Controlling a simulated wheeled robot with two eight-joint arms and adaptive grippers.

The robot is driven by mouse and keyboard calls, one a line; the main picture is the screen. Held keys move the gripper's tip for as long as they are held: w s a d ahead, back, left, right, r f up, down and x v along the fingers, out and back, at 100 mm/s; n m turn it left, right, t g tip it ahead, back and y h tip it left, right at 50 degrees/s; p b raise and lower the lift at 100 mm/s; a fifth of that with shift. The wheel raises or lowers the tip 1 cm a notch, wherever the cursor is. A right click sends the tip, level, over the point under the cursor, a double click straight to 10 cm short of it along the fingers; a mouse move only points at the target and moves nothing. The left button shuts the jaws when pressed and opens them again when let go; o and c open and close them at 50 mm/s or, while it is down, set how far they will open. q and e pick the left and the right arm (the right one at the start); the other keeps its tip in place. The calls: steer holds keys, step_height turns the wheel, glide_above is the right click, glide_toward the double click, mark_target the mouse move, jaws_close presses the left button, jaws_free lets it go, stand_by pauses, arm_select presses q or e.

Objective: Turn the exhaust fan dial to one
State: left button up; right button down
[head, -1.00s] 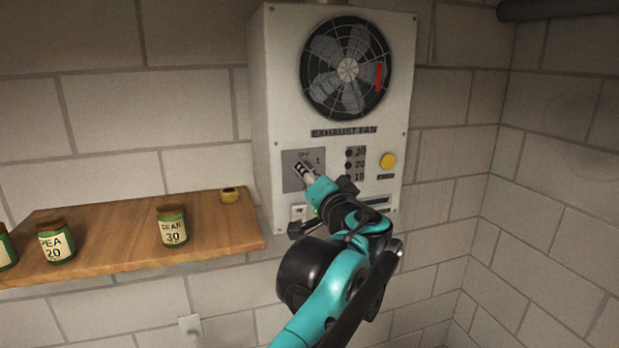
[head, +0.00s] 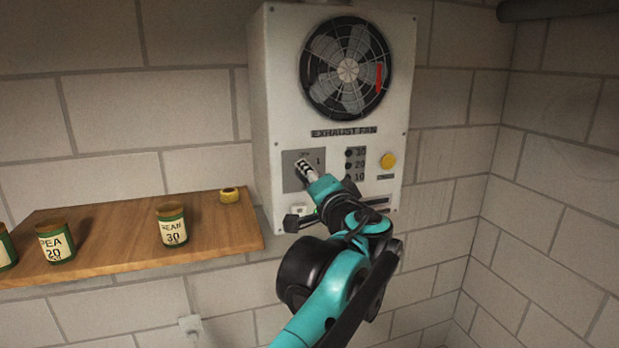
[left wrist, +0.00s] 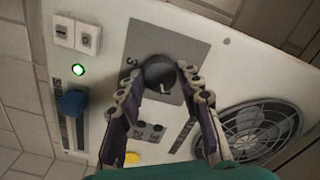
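The exhaust fan dial (left wrist: 159,73) is a dark round knob with a small pale mark on a grey plate (head: 290,183). My left gripper (head: 302,166) reaches the plate from below right in the head view and hides the dial there. In the left wrist view the two fingers (left wrist: 160,76) lie on either side of the knob, close against it, so it looks shut on the dial. My right gripper is not in view.
The white fan box (head: 284,60) carries a caged fan (head: 347,69), a yellow button (head: 388,161) and a lit green lamp (left wrist: 78,70). A blue slider (left wrist: 72,102) is beside the lamp. A wooden shelf (head: 120,252) with labelled jars (head: 172,226) stands at the left.

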arm_select(q)
steer(key=o, duration=0.3)
steer(key=v, duration=1.2)
steer(key=s+a+f+n+g+b, duration=0.15)
steer(key=a+f+b, duration=0.4)
steer(key=f, duration=0.65)
steer(key=s+a+f+n+g+b, duration=0.1)
steer(key=a+f+g+b, duration=0.35)
steer(key=f, duration=0.75)
steer(key=s+a+f+n+g+b, duration=0.1)
steer(key=a+f+b, duration=0.55)
steer(key=f, duration=0.55)
steer(key=s+a+f+n+g+h+b, duration=0.1)
steer(key=s+f+b, duration=0.3)
steer(key=f, duration=0.9)
steer(key=s+a+f+n+g+h+b, duration=0.1)
steer(key=s+f+b, duration=0.3)
steer(key=f+b, duration=0.5)
steer(key=s+a+f+n+g+h+b, duration=0.1)
steer(key=s+a+f+n+h+b, duration=0.2)
steer(key=f, duration=1.5)
steer(key=shift+s+h+b, duration=0.3)
steer(key=shift+s+b, duration=0.7)
steer(key=shift+b, duration=0.7)
